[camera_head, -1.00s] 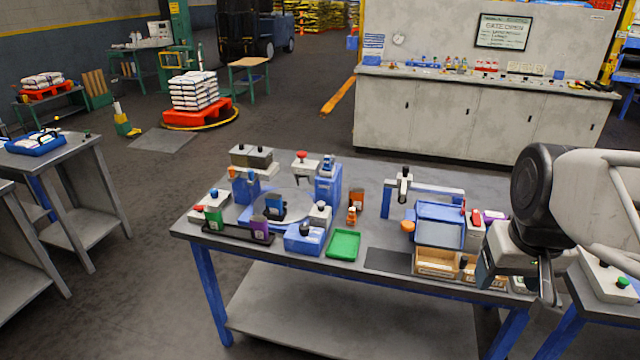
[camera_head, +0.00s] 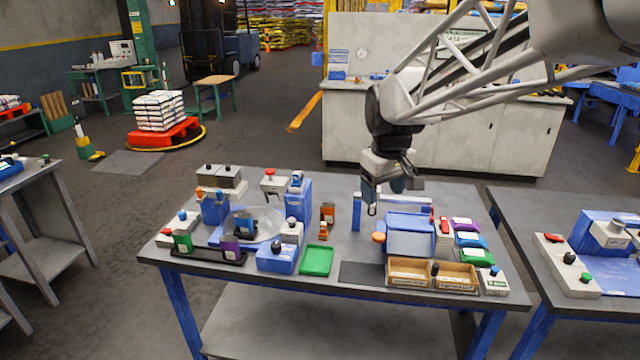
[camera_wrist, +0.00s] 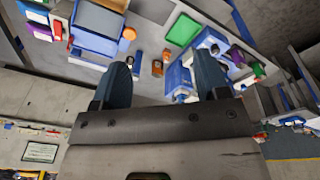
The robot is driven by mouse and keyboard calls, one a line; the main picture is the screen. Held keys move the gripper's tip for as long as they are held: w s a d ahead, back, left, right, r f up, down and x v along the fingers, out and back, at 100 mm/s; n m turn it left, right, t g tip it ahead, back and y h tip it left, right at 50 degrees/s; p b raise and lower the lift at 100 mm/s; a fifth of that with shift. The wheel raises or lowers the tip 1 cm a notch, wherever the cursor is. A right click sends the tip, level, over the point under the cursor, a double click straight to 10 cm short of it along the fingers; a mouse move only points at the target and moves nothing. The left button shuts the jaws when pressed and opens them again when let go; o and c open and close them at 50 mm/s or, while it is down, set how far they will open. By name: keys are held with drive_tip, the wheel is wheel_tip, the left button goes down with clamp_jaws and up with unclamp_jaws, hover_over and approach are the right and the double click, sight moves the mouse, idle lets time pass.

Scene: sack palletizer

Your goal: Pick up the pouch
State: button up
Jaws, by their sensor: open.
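Several small pouches are in view, and I cannot tell which one is meant. A brown-orange pouch (camera_head: 328,212) stands mid-table in the head view; it also shows between my fingers in the wrist view (camera_wrist: 157,68). A green pouch (camera_head: 182,241) and a purple pouch (camera_head: 231,248) stand in a black tray at the left. Purple (camera_head: 464,224), blue (camera_head: 470,240) and green (camera_head: 475,257) packs lie in a row at the right. My gripper (camera_head: 385,188) is open and empty, above the back of the table, right of the brown-orange pouch.
The blue machine (camera_head: 410,243) is close below my gripper. An orange bottle (camera_head: 323,231) stands in front of the brown-orange pouch. A green tray (camera_head: 316,261) and wooden bins (camera_head: 409,274) sit along the front. Blue devices crowd the left; a dark mat (camera_head: 361,274) is bare.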

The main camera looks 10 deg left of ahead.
drive_tip(key=w+a+f+n, duration=0.3)
drive_tip(key=w+a, duration=0.5)
drive_tip(key=a, duration=0.1)
drive_tip(key=n+g, duration=0.1)
drive_tip(key=n, duration=0.6)
hover_over(245, 223)
drive_tip(key=w, duration=0.2)
drive_tip(key=f, duration=1.8)
drive_tip(key=shift+s+d+f, duration=0.1)
drive_tip(key=shift+d+f, duration=0.05)
drive_tip(key=shift+d, duration=0.05)
drive_tip(key=shift+a+f, duration=0.35)
drive_tip(key=shift+a, duration=0.15)
drive_tip(key=shift+f, duration=1.25)
drive_tip(key=shift+a+f, duration=0.1)
drive_tip(key=shift+f, duration=2.55)
